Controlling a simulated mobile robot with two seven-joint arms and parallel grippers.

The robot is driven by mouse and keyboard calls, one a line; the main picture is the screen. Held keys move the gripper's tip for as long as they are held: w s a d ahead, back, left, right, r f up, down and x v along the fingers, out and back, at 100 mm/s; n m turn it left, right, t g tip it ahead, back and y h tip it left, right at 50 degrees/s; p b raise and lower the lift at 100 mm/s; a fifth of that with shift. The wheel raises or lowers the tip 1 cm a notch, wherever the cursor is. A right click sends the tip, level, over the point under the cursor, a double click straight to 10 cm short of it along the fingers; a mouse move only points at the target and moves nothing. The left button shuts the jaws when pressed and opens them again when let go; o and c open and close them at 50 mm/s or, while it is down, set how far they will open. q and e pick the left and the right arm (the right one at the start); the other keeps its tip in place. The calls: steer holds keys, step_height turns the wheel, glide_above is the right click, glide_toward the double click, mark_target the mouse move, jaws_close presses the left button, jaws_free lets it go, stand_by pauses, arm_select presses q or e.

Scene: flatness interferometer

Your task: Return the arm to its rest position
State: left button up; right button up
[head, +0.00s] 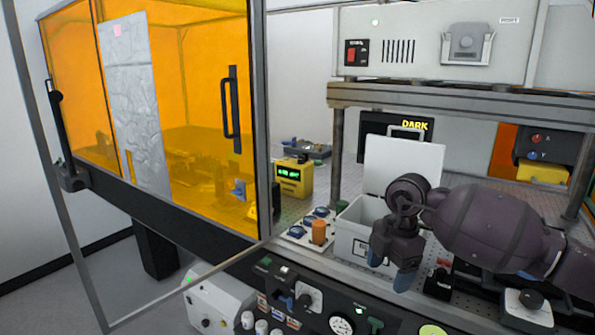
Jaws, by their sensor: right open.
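My right arm (490,222) comes in from the right, dark purple-brown, and reaches left over the bench. My right gripper (389,269) points down, with its two blue-tipped fingers apart and nothing seen between them. It hangs in front of a white box (352,222) whose lid (405,165) stands up. The gripper and wrist hide the right part of the box. I cannot tell whether the gripper touches it. My left gripper is not in view.
An orange-windowed enclosure (205,110) fills the left, with a framed clear panel (190,290) before it. A control panel (300,309) lies along the front; a shelf (450,95) spans above.

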steer(key=a+r+n+t+y, duration=0.4)
steer(key=a+r+n+y, duration=0.5)
steer(key=a+r+y, duration=0.7)
steer(key=s+d+f+m+t+h, duration=0.1)
steer(key=d+f+m+t+h, duration=0.6)
steer(key=f+m, duration=0.4)
steer(key=s+d+f+m+t+h, duration=0.1)
steer(key=d+f+m+t+h, duration=0.3)
steer(key=d+f+m+t, duration=0.45)
steer(key=s+d+f+m+g+h, duration=0.2)
steer(key=s+d+f+m, duration=0.1)
steer(key=s+f, duration=0.5)
steer(key=s+d+f+m+g+h, duration=0.2)
steer(key=s+d+f+m, duration=0.1)
steer(key=s+f, duration=0.5)
steer(key=s+d+f+m+g+h, duration=0.2)
steer(key=s+d+f+m+g, duration=0.1)
steer(key=s+f, duration=0.5)
steer(key=shift+s+d+f+m, duration=0.35)
steer(key=shift+d+f+m, duration=0.2)
steer(key=shift+f+m, duration=0.45)
steer(key=shift+r, duration=0.15)
steer(key=shift+c, duration=0.3)
